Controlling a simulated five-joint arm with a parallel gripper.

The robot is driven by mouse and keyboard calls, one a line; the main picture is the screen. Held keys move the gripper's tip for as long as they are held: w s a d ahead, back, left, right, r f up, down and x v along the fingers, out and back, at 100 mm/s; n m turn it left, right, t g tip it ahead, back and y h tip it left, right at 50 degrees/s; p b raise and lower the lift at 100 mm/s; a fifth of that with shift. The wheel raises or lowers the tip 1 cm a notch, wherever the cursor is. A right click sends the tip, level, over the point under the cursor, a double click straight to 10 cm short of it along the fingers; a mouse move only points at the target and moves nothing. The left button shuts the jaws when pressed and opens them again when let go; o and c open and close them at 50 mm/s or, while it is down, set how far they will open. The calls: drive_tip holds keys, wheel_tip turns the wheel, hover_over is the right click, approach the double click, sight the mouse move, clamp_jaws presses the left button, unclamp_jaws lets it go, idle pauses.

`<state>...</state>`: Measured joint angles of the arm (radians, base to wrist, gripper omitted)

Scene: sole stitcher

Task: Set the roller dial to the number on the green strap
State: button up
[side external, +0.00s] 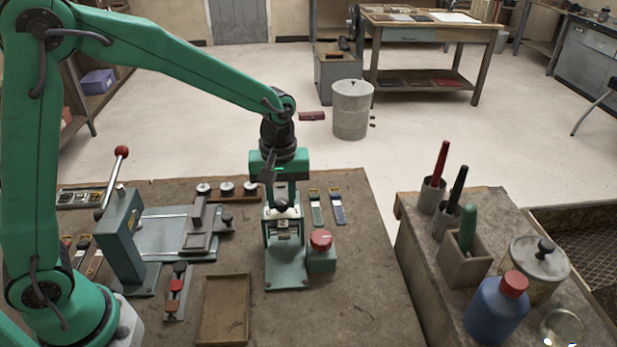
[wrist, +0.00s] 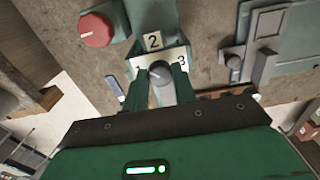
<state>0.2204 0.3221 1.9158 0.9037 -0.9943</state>
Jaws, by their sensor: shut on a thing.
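The roller dial has a dark grey round knob (wrist: 161,82) on a pale plate (wrist: 152,58), where the numbers 2 and 3 can be read. My gripper (wrist: 163,90) is shut on the knob, one finger on each side of it. In the side external view, my gripper (side external: 281,198) points down over the grey-green stitcher (side external: 287,273), with the knob (side external: 281,205) at its fingertips. The green strap (side external: 316,211) lies flat on the bench right of the stitcher, beside a blue strap (side external: 338,213). Its number is too small to read.
A box with a red button (side external: 321,239) stands close to the stitcher's right. A lever press (side external: 119,230) and a flat plate fixture (side external: 170,232) are to the left. An empty wooden tray (side external: 224,310) lies in front. The bench's right front is clear.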

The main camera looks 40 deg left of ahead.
sight(282, 201)
drive_tip(key=m, duration=0.4)
drive_tip(key=shift+m, duration=0.3)
drive_tip(key=m, duration=0.4)
idle(0.3)
drive_tip(key=o, duration=1)
drive_tip(key=shift+r, duration=0.15)
drive_tip(key=shift+r, duration=3.8)
